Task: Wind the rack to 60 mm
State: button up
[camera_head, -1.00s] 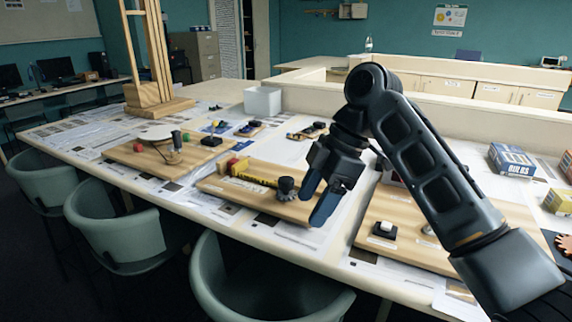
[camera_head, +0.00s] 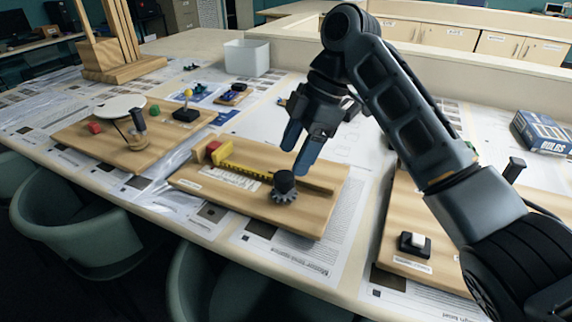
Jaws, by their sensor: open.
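The rack board (camera_head: 225,200) is a wooden board on the table. On it lie a yellow rack (camera_head: 246,174) with dark marks along it, a red block (camera_head: 213,148) at its left end, and a white label strip. A dark gear (camera_head: 284,195) with a black knob (camera_head: 284,181) on top stands near the board's front right, by the rack's right end. My gripper (camera_head: 300,153) is open and empty, with blue fingers pointing down above the board, just behind and above the knob. The scale reading is too small to tell.
Another wooden board (camera_head: 80,148) with a white disc (camera_head: 119,106) and crank stands to the left. A board with a white button (camera_head: 416,241) lies to the right under my arm. A white bin (camera_head: 247,58) and a blue box (camera_head: 541,132) stand farther back. Chairs line the front edge.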

aim_at(284, 175)
jog(key=shift+x, duration=2.45)
jog(key=shift+p, duration=0.3)
jog(key=c, duration=1.1)
